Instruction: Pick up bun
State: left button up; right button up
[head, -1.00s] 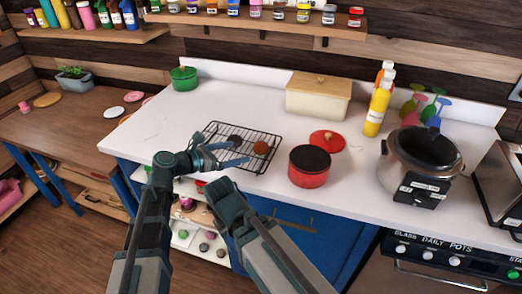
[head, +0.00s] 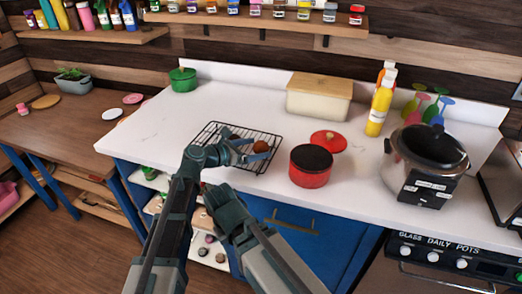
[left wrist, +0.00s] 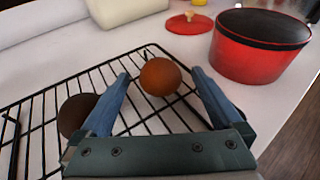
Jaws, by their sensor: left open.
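An orange-brown round bun (head: 261,146) sits on a black wire rack (head: 212,130) on the white counter. My left gripper (head: 246,146) is open and low over the rack, with its tips at the bun. In the left wrist view the bun (left wrist: 160,76) shows between the two blue fingertips (left wrist: 161,80), near their ends, with no clear contact. A dark brown round piece (left wrist: 75,115) lies on the rack outside the left finger; the gripper hides it in the head view. My right gripper (head: 226,207) is folded in front of the counter, its fingers not clearly visible.
A red pot (head: 310,168) stands right of the rack, with its red lid (head: 328,140) behind it. A cream bread box (head: 318,98), yellow bottle (head: 379,108) and large cooker (head: 426,160) stand farther right.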

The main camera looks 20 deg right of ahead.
pick_arm(q)
jog(key=c, duration=1.4)
jog(key=shift+r, duration=0.1)
pick_arm(e)
jog(key=shift+r, duration=0.1)
